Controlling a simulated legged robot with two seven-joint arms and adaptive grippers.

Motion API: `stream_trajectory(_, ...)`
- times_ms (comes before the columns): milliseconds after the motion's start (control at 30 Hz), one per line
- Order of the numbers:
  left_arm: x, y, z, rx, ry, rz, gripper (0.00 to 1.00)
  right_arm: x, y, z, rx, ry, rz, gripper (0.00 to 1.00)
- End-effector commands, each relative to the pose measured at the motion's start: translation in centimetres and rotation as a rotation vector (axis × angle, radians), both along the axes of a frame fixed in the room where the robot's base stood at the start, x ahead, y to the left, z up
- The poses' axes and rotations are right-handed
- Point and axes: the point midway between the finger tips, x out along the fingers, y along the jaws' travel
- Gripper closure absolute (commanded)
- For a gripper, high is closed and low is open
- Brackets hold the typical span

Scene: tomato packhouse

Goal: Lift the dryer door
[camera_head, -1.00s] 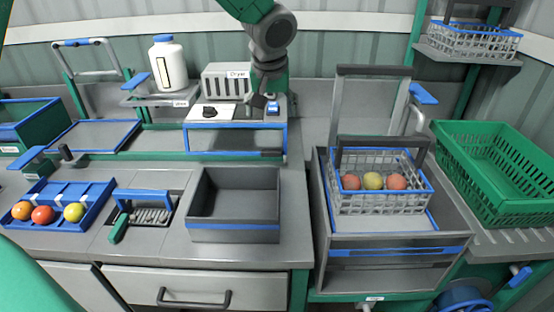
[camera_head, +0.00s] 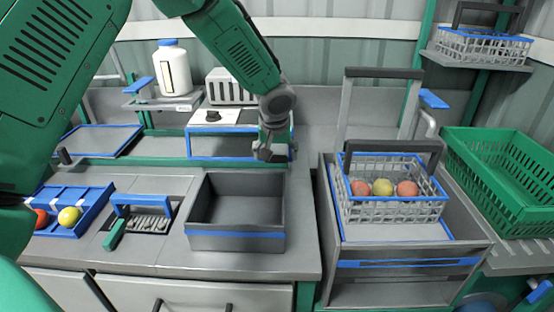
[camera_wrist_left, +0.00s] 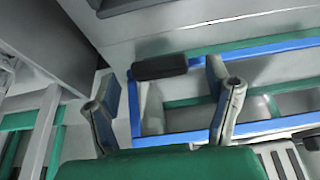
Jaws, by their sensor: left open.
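The dryer (camera_head: 215,118) stands at the back of the counter, with a wide blue-framed door (camera_head: 222,143) on its front. The door looks closed, but my gripper covers part of its right end. My left gripper (camera_head: 270,152) is at that right end, pointing down. In the left wrist view the open left gripper (camera_wrist_left: 165,80) has its two fingers spread to either side of a short dark bar (camera_wrist_left: 160,67) on the edge of the blue frame (camera_wrist_left: 250,127). I cannot tell whether the fingers touch it. My right gripper is out of view.
An empty grey bin (camera_head: 236,234) stands in front of the dryer. A blue tray (camera_head: 92,211) with tomatoes is at left, partly behind my arm. A wire basket (camera_head: 395,209) with tomatoes and a green crate (camera_head: 497,180) stand at right. A white bottle (camera_head: 173,70) stands behind.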

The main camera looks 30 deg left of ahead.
Motion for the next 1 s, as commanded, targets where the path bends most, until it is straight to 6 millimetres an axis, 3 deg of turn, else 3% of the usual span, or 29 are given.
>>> stream_trajectory(200, 0.6, 0.1, -1.6, 0.002, 0.000, -0.001, 0.28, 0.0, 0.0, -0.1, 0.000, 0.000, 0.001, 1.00)
stream_trajectory(500, 0.7, 0.1, -1.7, 0.003, 0.000, -0.001, 0.28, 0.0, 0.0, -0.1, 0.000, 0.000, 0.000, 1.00)
stream_trajectory(700, 0.7, 0.2, -1.8, 0.000, -0.001, -0.002, 0.98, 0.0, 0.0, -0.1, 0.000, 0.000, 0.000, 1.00)
stream_trajectory(1000, 0.7, 0.2, -1.8, -0.003, 0.007, -0.003, 1.00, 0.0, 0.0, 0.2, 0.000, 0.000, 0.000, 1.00)
